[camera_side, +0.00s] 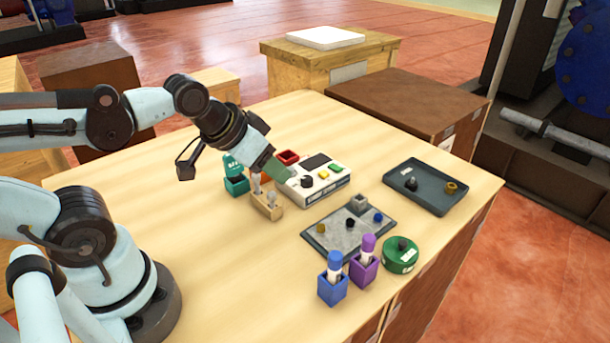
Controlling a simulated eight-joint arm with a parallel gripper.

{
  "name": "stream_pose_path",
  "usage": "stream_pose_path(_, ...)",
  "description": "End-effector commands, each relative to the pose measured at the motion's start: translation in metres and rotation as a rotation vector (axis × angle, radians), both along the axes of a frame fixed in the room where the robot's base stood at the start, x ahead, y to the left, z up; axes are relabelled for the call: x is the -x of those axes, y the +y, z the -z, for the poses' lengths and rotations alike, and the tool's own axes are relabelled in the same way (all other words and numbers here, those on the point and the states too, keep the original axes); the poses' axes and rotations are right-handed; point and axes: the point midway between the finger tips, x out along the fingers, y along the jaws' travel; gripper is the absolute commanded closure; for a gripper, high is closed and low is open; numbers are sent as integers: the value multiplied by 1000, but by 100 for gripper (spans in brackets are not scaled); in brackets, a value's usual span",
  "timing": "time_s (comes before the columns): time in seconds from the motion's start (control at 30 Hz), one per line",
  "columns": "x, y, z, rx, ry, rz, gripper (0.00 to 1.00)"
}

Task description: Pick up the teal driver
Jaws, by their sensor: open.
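A teal driver (231,163) stands upright in a small teal holder (237,186) on the left part of the wooden table. My gripper (270,178) is to the right of the driver, pointing down over a wooden holder. It is open, and nothing can be seen held in it. The gripper is apart from the teal driver in the picture. Its fingertips overlap with the things behind them, so their exact height above the table is hard to tell.
Close around my gripper are a wooden holder (267,207), a red bin (287,157) and a white box with buttons (318,186). A grey tray (330,245), blue holder (332,290), purple holder (364,270), green round container (401,262) and dark tray (440,198) stand rightward.

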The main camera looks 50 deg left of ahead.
Motion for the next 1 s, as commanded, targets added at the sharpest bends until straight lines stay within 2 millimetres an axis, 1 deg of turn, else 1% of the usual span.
stream_pose_path(0.37, 0, 0, 0, 0, 0, 0, 56)
stream_pose_path(0.4, 0, 0, 0, 0, 0, 0, 52)
stream_pose_path(0.43, 0, 0, 0, 0, 0, 0, 50)
stream_pose_path(0.73, -1, 2, -1, -4, 9, -3, 50)
stream_pose_path(0.87, -5, 19, -9, -29, 73, -17, 50)
stream_pose_path(0.97, -10, 44, -19, -56, 171, -30, 50)
stream_pose_path(1.0, -11, 56, -22, -64, 219, -34, 50)
